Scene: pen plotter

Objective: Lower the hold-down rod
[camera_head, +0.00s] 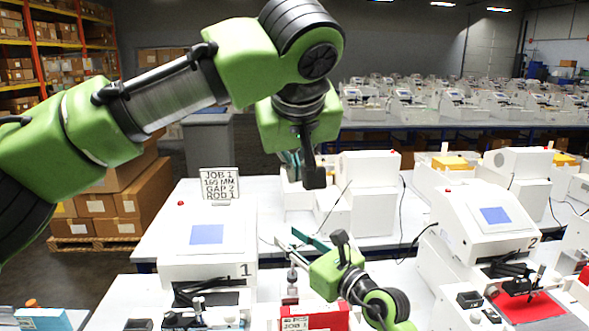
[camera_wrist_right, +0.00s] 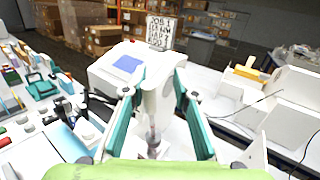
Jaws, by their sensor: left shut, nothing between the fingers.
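Plotter 1 (camera_head: 207,247) is a white machine with a blue screen at the front left; it also shows in the right wrist view (camera_wrist_right: 108,72). Dark parts and small metal fittings lie at its front (camera_head: 205,293); I cannot tell which is the hold-down rod. My right gripper (camera_head: 297,240) is beside the plotter's right side, fingers spread wide and empty in the right wrist view (camera_wrist_right: 155,88). A slim metal post (camera_wrist_right: 153,135) shows between and below the fingers. My left gripper (camera_head: 289,158) hangs high over the tables, shut and empty, partly hidden by its arm.
A sign (camera_head: 220,184) reading JOB 1, 160 MM, GAP 2, ROD 1 stands behind plotter 1. Plotter 2 (camera_head: 485,217), with red material, stands at right. More white machines (camera_head: 370,165) stand behind. Black cables cross the white table.

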